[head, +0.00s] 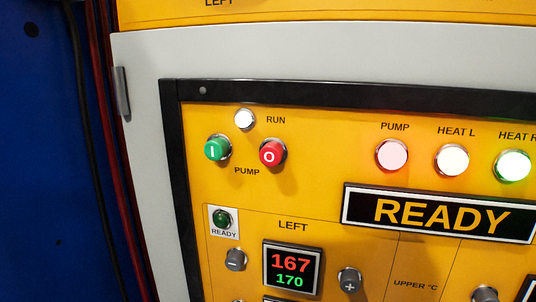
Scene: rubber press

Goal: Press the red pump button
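The red pump button (270,154) is a round knob marked "O" on a yellow control panel (320,180), in the upper left part of the panel in the head view. A green button (215,149) marked "I" sits just left of it. The word "PUMP" is printed below the two. A lit white RUN lamp (244,118) sits above and between them. Neither of my grippers shows in the head view. Nothing covers the red button.
Lamps marked PUMP (391,155), HEAT L (452,160) and HEAT R (513,165) glow to the right. A READY sign (438,213) and a 167/170 display (290,269) sit lower. Cables (113,150) run down at the left. The space before the panel looks clear.

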